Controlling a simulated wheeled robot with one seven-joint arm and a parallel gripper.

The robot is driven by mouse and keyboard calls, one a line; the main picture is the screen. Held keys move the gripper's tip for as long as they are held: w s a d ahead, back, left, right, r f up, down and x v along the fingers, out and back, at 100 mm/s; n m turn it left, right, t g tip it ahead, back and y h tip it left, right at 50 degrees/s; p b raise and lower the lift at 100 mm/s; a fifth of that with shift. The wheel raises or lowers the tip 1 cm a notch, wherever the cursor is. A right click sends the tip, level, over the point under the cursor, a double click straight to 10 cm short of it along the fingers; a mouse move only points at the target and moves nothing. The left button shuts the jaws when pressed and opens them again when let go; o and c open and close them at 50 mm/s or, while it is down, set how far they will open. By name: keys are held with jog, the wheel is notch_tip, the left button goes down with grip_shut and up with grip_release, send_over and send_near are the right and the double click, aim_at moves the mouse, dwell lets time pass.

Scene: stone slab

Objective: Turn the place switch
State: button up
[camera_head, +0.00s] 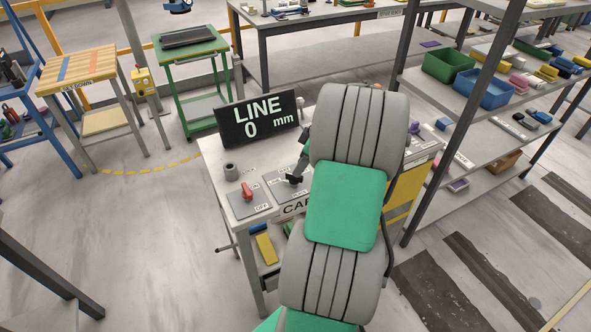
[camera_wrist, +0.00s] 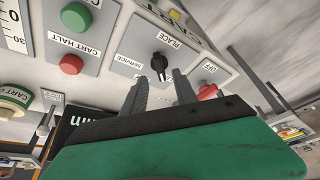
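The place switch (camera_wrist: 159,63) is a black rotary knob on a grey plate. The labels PLACE and SERVICE stand beside it, upside down in the wrist view. In the head view the black knob (camera_head: 293,180) shows on the panel, close to my gripper. My gripper (camera_wrist: 159,83) has its two dark fingers apart with nothing between them. They point at the knob, which appears just past the tips and roughly midway between them. I cannot tell whether a finger touches it. In the head view my arm hides most of the gripper.
A red switch (camera_wrist: 207,91) labelled OFF is close beside my fingers. A red button (camera_wrist: 71,64) marked CART HALT and a green button (camera_wrist: 76,17) are on the neighbouring plate. A black display (camera_head: 258,121) reads LINE 0 mm. A shelf rack (camera_head: 476,78) stands to the right.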

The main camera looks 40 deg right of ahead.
aim_at(294, 178)
jog(key=x, duration=0.4)
jog(key=shift+w+a+f+p, duration=0.1)
jog(key=shift+f+p, duration=0.2)
jog(key=shift+c, duration=0.5)
grip_shut()
jog(key=shift+a, duration=0.1)
